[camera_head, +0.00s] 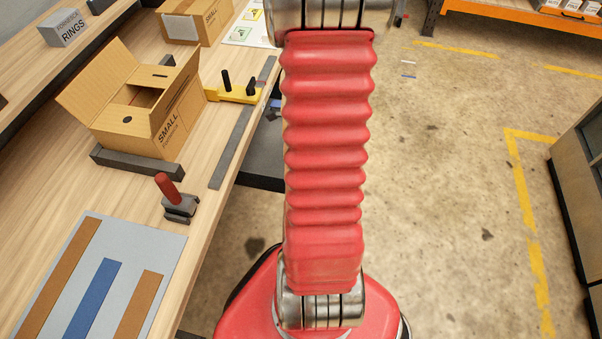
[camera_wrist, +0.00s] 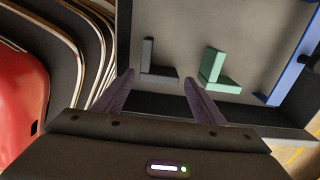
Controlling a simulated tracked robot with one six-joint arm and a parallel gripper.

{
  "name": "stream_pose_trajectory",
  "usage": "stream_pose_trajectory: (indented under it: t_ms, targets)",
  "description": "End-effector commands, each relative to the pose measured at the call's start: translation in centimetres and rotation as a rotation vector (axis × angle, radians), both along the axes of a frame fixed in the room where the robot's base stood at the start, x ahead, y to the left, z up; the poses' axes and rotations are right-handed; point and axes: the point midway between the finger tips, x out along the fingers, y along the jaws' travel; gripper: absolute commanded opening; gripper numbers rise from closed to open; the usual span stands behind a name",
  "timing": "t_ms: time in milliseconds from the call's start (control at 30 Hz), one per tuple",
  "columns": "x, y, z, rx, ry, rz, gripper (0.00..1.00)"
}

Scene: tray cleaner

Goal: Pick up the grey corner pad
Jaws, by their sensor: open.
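In the wrist view, a dark grey L-shaped corner pad (camera_wrist: 161,72) lies on the light grey floor of a dark-rimmed tray (camera_wrist: 190,25). A green L-shaped corner pad (camera_wrist: 222,84) lies to its right, apart from it. My gripper (camera_wrist: 159,76) is open, its two dark purple fingers pointing toward the tray. The grey pad appears between and just beyond the fingertips, and nothing is held. The height gap between fingers and pad is hard to judge. Neither the pads nor my gripper show in the head view, where my red arm fills the middle.
A blue strip (camera_wrist: 292,70) lies at the tray's right side. In the head view, the wooden bench (camera_head: 60,185) holds an open cardboard box (camera_head: 125,122), a red-handled tool (camera_head: 175,200) and a grey panel with coloured strips (camera_head: 140,240).

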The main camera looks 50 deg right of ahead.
Motion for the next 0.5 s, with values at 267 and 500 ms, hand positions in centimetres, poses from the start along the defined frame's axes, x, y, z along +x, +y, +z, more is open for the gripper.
stream_pose_trajectory:
  t_ms: [267,500]
  targets:
    - [-0.1,0.0,-3.1,0.002,0.002,0.000,0.64]
    - [-0.1,0.0,-4.5,0.001,0.000,0.001,0.64]
